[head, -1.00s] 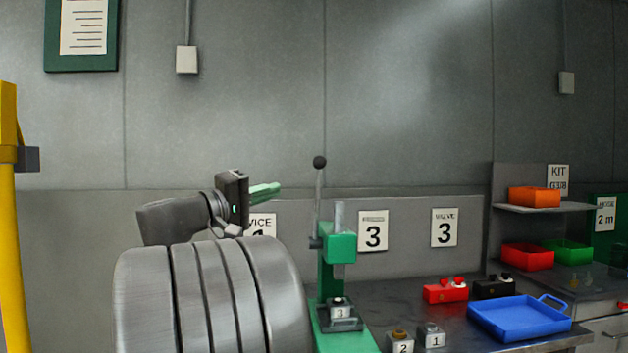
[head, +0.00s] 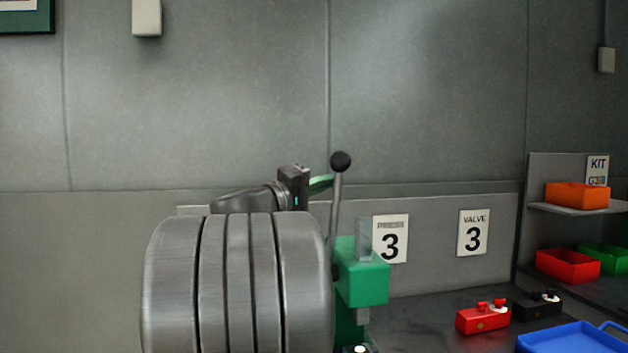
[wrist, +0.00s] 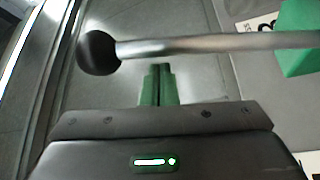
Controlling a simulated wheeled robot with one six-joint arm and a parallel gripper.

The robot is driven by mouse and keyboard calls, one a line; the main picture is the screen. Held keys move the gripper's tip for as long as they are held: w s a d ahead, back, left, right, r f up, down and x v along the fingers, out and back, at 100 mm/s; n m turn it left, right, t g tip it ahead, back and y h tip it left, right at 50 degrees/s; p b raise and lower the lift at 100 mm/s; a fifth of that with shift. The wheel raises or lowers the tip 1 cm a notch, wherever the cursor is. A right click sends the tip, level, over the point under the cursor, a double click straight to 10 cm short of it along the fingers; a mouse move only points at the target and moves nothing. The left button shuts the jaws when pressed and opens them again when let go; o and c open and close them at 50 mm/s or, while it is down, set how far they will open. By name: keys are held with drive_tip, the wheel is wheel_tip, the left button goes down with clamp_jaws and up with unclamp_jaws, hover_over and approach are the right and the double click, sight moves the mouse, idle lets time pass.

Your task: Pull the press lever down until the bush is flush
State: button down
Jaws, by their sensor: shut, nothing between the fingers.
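The green press (head: 362,283) stands right of centre in the head view. Its lever (head: 336,215) rises nearly upright, leaning a little right, with a black ball knob (head: 341,161) on top. My gripper (head: 328,181) is shut and empty, its green fingertips just left of the lever below the knob. In the wrist view the lever (wrist: 210,43) crosses ahead of the shut fingertips (wrist: 158,70), with the knob (wrist: 98,53) at left. The fingertips look close to the lever; I cannot tell if they touch. The bush is not clearly visible, as the press base is mostly out of frame.
A red valve box (head: 483,318) and a black box (head: 538,305) sit on the dark bench, near a blue tray (head: 570,340). Orange (head: 577,195), red (head: 567,266) and green bins are at the right.

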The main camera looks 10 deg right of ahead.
drive_tip(key=shift+s+d+f, duration=0.1)
drive_tip(key=shift+s+f, duration=0.05)
drive_tip(key=shift+s, duration=0.2)
drive_tip(key=shift+s+f+b, duration=0.1)
drive_tip(key=shift+f+b, duration=0.05)
drive_tip(key=shift+b, duration=0.2)
